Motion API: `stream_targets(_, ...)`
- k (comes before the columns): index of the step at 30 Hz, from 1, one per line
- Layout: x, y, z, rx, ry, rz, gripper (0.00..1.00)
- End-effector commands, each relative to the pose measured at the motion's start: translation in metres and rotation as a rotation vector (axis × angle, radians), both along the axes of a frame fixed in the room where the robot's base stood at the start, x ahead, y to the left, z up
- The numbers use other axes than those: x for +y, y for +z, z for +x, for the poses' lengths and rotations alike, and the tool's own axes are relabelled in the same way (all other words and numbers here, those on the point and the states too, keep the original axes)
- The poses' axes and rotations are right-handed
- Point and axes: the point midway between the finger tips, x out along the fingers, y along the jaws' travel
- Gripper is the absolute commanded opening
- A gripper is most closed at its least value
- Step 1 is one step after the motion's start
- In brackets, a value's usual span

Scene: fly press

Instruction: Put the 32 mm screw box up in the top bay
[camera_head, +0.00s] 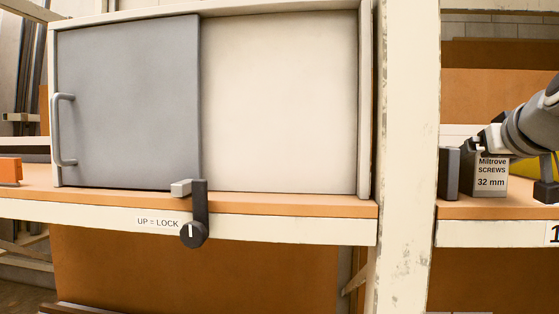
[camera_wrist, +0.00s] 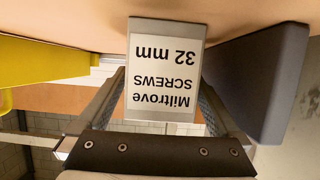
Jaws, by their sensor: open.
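The 32 mm screw box (camera_head: 491,178) is a grey box with a white "Miltrove SCREWS 32 mm" label. It stands upright on the right-hand shelf in the head view. In the wrist view the same box (camera_wrist: 165,70) appears upside down, in the middle. My gripper (camera_head: 484,146) is at the top of the box, coming in from the right. In the wrist view my gripper (camera_wrist: 163,85) is open, with one finger along each side of the box. Whether either finger touches it, I cannot tell. I cannot make out which place is the top bay.
A dark block (camera_head: 449,173) stands close left of the box; a yellow item (camera_head: 535,165) is to its right. A white post (camera_head: 408,150) separates this shelf from a cabinet with a grey door (camera_head: 130,105). A black lever (camera_head: 198,215) sits beside an "UP = LOCK" label (camera_head: 158,222).

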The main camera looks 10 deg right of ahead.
Motion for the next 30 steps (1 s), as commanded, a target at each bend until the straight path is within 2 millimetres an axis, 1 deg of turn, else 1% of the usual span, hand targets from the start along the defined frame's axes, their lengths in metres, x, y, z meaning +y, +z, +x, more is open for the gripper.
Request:
stream_targets(1,0.002,0.003,-0.010,-0.005,-0.001,-0.002,1.00)
stream_targets(9,0.015,0.025,-0.064,-0.005,-0.002,-0.001,1.00)
stream_targets(12,0.019,0.033,-0.079,-0.004,-0.001,0.000,1.00)
stream_targets(15,0.021,0.037,-0.090,-0.002,-0.001,0.000,1.00)
stream_targets(21,0.024,0.042,-0.099,-0.001,-0.001,0.002,1.00)
stream_targets(30,0.024,0.042,-0.099,0.000,-0.002,0.001,1.00)
